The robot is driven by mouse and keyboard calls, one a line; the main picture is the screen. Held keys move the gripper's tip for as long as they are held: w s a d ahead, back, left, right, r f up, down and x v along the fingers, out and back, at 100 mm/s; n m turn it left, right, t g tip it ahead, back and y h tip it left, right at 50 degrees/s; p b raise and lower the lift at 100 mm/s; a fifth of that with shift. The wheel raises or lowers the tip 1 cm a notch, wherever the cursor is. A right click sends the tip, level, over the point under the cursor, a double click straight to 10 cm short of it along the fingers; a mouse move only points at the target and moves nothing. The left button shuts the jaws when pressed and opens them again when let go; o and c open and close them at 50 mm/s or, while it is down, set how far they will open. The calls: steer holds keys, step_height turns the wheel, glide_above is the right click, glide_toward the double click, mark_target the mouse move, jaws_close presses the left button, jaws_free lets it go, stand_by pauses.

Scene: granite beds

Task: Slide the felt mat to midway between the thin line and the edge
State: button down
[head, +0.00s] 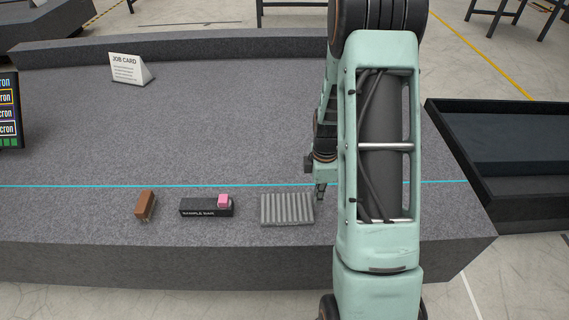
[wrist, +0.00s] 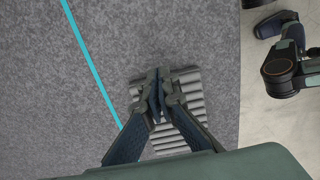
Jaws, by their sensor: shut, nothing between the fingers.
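The felt mat (head: 287,209) is a grey, ribbed rectangle lying flat on the granite bed, between the thin cyan line (head: 90,186) and the bed's front edge (head: 110,247). My gripper (head: 320,196) is shut and empty, low at the mat's right end in the head view. In the wrist view the fingers (wrist: 159,95) cover part of the mat (wrist: 188,82); I cannot tell whether they touch it. The line (wrist: 90,60) also shows there.
Left of the mat lie a black sample bar (head: 200,207) with a pink block (head: 223,200) on it, and a brown block (head: 145,205). A job card (head: 130,69) stands at the back. A dark tray (head: 520,150) is at the right. The bed behind the line is mostly clear.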

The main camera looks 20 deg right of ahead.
steer(key=shift+d+f, duration=0.1)
steer(key=shift+f, duration=0.05)
stand_by(0.3)
steer(key=shift+f+b, duration=1.05)
steer(key=shift+f, duration=0.2)
steer(key=shift+a, duration=0.25)
steer(key=shift+w+a, duration=0.1)
steer(key=shift+a, duration=0.1)
steer(key=shift+d, duration=0.45)
